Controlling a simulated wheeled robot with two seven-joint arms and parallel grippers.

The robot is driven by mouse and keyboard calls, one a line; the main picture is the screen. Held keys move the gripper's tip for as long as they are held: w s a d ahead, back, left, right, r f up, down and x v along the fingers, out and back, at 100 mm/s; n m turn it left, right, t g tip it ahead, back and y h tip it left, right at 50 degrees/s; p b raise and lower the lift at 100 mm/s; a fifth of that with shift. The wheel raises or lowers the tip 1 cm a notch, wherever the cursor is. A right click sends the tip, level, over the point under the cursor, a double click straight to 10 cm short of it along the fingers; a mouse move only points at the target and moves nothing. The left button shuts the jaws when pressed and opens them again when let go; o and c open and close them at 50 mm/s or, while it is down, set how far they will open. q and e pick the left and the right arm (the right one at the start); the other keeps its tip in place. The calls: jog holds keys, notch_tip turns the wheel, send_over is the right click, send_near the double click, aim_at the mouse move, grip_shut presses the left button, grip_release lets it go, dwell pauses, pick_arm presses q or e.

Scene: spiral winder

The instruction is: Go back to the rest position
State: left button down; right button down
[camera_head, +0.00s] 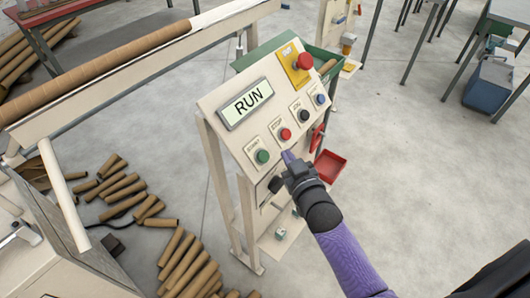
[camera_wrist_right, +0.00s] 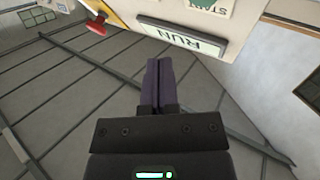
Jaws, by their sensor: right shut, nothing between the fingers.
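My right gripper (camera_head: 288,158) is shut and empty in front of the lower part of a beige control panel (camera_head: 222,98). In the head view its tip is just below the red stop button (camera_head: 285,134) and to the right of the green start button (camera_head: 262,156); I cannot tell whether it touches the panel. The panel's display (camera_head: 245,103) reads RUN. In the right wrist view the purple fingers (camera_wrist_right: 152,85) are together, and the display (camera_wrist_right: 182,36) appears upside down beyond them. My left gripper is not in view.
A red emergency knob (camera_head: 304,61) sits at the panel's top. A long brown tube (camera_head: 95,75) lies on the winder at left. Cut tubes (camera_head: 185,262) lie on the floor below. A red tray (camera_head: 329,166) is right of the panel stand. The floor at right (camera_head: 430,170) is clear.

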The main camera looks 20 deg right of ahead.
jog(key=shift+f, duration=0.1)
dwell(0.5)
jog(key=s+a+f+g+b, duration=0.1)
jog(key=s+f+g, duration=0.4)
jog(key=f, duration=0.6)
jog(key=s+a+f+g+b, duration=0.1)
jog(key=s+f+g+b, duration=0.1)
jog(key=s+f, duration=0.75)
jog(key=s+f+g+b, duration=0.1)
jog(key=s+f+g, duration=0.3)
jog(key=s+f, duration=0.4)
jog(key=s+a+f+n+g+b, duration=0.1)
jog(key=s+f+g, duration=0.4)
jog(key=s, duration=1.1)
notch_tip(320, 180, down, 3)
jog(key=shift+s+f, duration=0.1)
jog(key=shift+s, duration=0.15)
jog(key=shift+a, duration=0.1)
